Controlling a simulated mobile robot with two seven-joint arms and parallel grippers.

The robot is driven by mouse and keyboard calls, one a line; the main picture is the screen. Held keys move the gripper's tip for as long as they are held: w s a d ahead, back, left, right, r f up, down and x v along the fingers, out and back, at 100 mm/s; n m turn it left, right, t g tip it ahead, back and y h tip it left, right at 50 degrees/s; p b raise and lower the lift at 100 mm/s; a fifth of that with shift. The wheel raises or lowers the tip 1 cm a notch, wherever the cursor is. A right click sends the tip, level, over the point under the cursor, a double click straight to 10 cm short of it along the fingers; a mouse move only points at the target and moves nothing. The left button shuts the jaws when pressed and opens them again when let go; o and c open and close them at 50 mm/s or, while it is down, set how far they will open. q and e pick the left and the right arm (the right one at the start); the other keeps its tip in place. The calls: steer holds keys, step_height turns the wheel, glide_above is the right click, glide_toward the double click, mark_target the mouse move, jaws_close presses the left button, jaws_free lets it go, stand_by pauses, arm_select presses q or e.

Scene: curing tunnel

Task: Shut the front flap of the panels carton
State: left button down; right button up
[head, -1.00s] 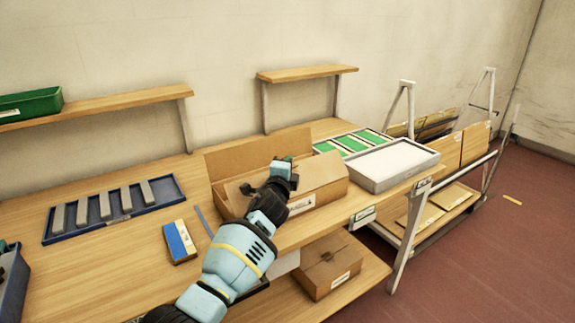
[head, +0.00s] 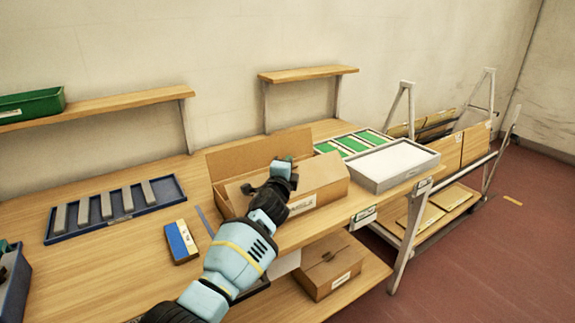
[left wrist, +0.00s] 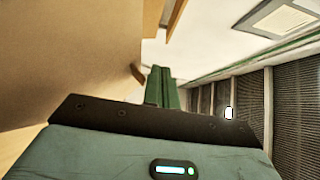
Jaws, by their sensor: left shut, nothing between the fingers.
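The panels carton (head: 324,184) stands on the bench with a label on its front face. Its back flap (head: 258,151) stands up. A light brown panel shows behind my arm at the carton's left part, but my arm hides much of the front edge, so I cannot tell how the front flap lies. My left gripper (head: 280,174) is over the carton, its fingers shut and empty. In the left wrist view the shut green fingers (left wrist: 161,86) are beside a large cardboard surface (left wrist: 75,55); I cannot tell whether they touch it. My right gripper is not in view.
A white tray (head: 384,184) stands close to the carton's right, with green panels (head: 355,144) behind it. A closed carton (head: 325,275) sits on the lower shelf.

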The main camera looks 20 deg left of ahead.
arm_select(q)
steer(key=shift+a+n+g, duration=0.1)
steer(key=shift+n+g, duration=0.2)
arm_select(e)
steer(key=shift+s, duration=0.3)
arm_select(q)
steer(key=shift+w+a+f, duration=0.1)
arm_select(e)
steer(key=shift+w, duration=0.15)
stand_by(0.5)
arm_select(q)
steer(key=shift+f+n+g, duration=0.1)
steer(key=shift+n+g, duration=0.2)
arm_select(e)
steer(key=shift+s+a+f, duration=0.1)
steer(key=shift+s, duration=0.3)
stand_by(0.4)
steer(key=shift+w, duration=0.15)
